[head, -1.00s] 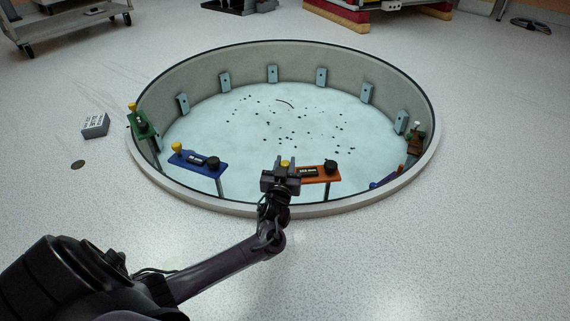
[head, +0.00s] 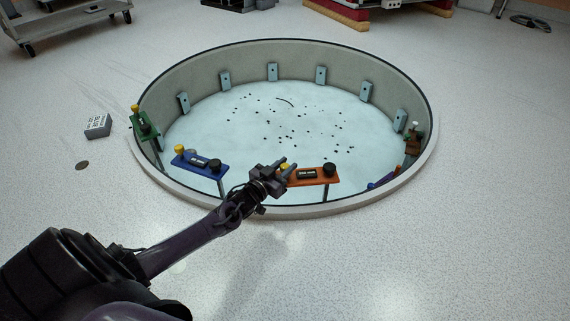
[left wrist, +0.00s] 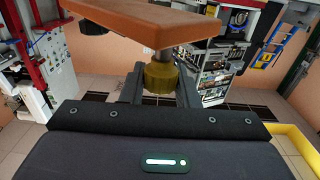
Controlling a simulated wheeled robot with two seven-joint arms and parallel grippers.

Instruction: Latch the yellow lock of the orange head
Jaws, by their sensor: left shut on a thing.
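The orange head (head: 318,176) is a flat plate on a post at the near rim of the round pit, with a black knob (head: 330,168) at its right end. Its yellow lock (head: 285,167) is at the left end, partly hidden by my left gripper (head: 288,167). In the left wrist view the yellow lock (left wrist: 162,78) sits between the two fingers, against the orange plate (left wrist: 150,20). My left gripper is shut on the lock, its arm reaching in from the lower left. My right gripper is not in view.
A blue head (head: 200,161) with its own yellow lock stands just left of my gripper. A green head (head: 144,126) is farther left on the rim. The pit wall (head: 310,211) runs below the orange head. The floor in front is clear.

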